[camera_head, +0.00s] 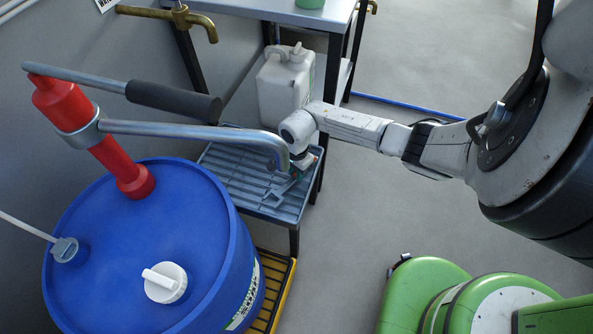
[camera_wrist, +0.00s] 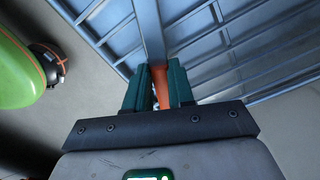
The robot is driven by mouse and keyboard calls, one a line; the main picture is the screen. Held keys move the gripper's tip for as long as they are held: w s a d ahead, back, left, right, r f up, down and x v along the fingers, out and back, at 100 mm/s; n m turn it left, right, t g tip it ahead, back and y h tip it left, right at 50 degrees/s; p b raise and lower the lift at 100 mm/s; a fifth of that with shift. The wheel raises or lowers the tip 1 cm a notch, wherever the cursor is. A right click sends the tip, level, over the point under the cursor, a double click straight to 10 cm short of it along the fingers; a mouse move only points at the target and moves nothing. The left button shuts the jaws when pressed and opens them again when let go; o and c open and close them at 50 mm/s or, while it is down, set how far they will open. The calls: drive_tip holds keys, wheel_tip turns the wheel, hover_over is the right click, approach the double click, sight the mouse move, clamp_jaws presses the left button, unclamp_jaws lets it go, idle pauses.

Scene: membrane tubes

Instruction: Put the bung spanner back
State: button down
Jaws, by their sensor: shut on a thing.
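The bung spanner (camera_head: 283,189) is a grey metal tool over the right part of the blue-grey ribbed tray (camera_head: 232,163). In the wrist view its grey shaft (camera_wrist: 150,35) runs away from an orange grip (camera_wrist: 160,88). My gripper (camera_head: 300,172) is over the tray's right side. In the wrist view my gripper (camera_wrist: 159,90) has dark green fingers shut on the orange grip from both sides. I cannot tell whether the spanner touches the tray. Its far end is out of the wrist view.
A blue drum (camera_head: 200,225) with a red hand pump (camera_head: 85,125) and white cap (camera_head: 165,282) stands left of the tray. The pump's grey spout (camera_head: 200,129) reaches close to my wrist. A white jerrycan (camera_head: 285,85) stands behind the tray.

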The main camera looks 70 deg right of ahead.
drive_tip(key=shift+f+b, duration=0.35)
drive_tip(key=shift+f, duration=0.05)
drive_tip(key=c, duration=0.9)
unclamp_jaws()
drive_tip(key=shift+r, duration=0.15)
wheel_tip(320, 180, up, 11)
drive_tip(key=p, duration=0.3)
drive_tip(key=shift+f, duration=0.2)
